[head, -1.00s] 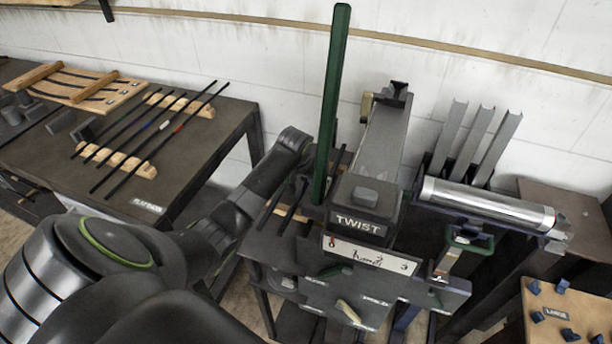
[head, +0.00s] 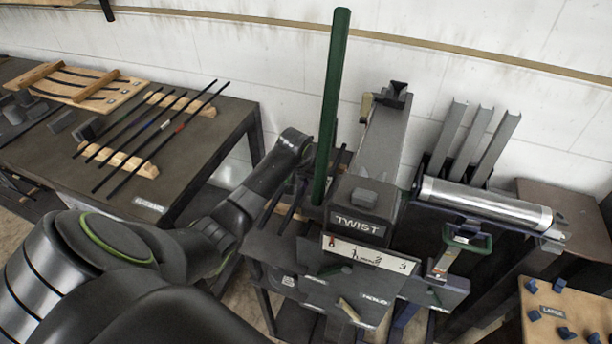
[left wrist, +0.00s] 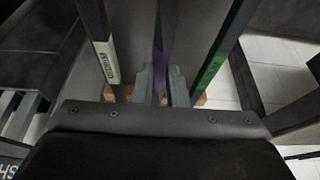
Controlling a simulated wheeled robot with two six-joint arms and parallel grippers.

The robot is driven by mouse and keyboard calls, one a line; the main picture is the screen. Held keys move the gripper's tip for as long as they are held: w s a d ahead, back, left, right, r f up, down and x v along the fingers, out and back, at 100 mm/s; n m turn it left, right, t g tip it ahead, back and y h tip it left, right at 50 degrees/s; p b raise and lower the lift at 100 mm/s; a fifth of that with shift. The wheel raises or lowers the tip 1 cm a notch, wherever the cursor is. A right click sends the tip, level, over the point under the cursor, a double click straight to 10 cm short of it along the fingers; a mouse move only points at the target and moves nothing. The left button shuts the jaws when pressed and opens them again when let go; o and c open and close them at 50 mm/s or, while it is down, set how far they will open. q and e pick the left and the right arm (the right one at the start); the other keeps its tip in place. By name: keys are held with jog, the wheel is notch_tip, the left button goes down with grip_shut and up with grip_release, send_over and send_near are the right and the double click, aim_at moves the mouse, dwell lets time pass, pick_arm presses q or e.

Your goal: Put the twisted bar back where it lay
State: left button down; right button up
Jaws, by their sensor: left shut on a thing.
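In the left wrist view my left gripper (left wrist: 162,85) has its two grey fingers shut around a dark twisted bar (left wrist: 167,22) with a purple mark. A bar with a white label (left wrist: 95,35) lies to its left and a bar with a green label (left wrist: 218,60) to its right, both apart from the fingers. A piece of pale wood shows behind the fingers; I cannot tell whether the held bar touches it. In the head view my left arm reaches to the left side of the TWIST machine (head: 362,224), and its fingers are mostly hidden. My right gripper is not in view.
A tall green lever (head: 331,105) rises beside the machine, close to my left wrist. The table (head: 228,130) at left carries several dark bars on wooden supports (head: 135,166).

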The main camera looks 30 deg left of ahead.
pick_arm(q)
jog(key=shift+f, duration=0.2)
dwell(0.6)
jog(key=c, duration=1.4)
grip_release()
jog(key=shift+o, duration=0.2)
jog(key=shift+f, duration=0.15)
jog(key=v, duration=1.7)
jog(key=shift+s+r, duration=0.2)
jog(key=shift+r, duration=0.05)
jog(key=shift+d, duration=0.1)
